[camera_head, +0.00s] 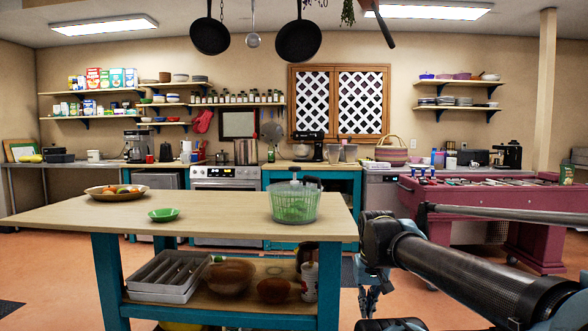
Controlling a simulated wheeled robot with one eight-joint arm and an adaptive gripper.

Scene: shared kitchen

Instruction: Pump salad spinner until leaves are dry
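The salad spinner (294,205) stands upright near the right end of the wooden-topped island table (215,222). It has a clear bowl with green inside and a dark pump knob on its lid. Whether the green is basket or leaves is not clear at this size. My arm comes in from the lower right. My gripper (371,300) hangs low beside the table's right end, below the tabletop and apart from the spinner. It is small and dark, and its fingers cannot be made out.
The tabletop left of the spinner is mostly clear. A lower shelf holds a grey tray (168,276) and brown bowls. Pans (298,41) hang overhead.

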